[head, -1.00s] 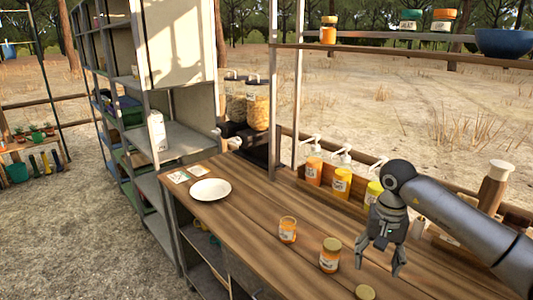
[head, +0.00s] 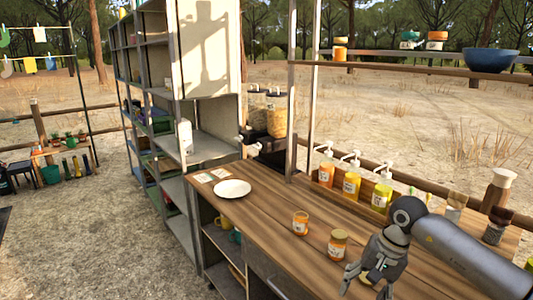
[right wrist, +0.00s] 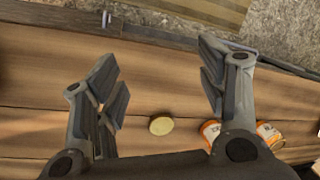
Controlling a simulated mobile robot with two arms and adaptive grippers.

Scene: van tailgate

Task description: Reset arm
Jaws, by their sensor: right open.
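My right gripper (head: 366,286) comes in from the right and hangs low over the wooden counter (head: 262,206). Its fingers are spread wide with nothing between them, as the right wrist view (right wrist: 160,75) also shows. A round yellowish lid (right wrist: 161,125) lies on the counter below the gripper. In the head view the gripper mostly covers that spot. An orange jar with a lid (head: 338,244) stands just left of the gripper, and an open orange jar (head: 300,223) stands farther left. My left gripper is not in view.
A white plate (head: 232,189) lies at the counter's left end. Several pump bottles (head: 352,182) line the back edge, near my right arm. A shelf above holds a blue bowl (head: 490,60). A tall shelving unit (head: 207,125) stands left.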

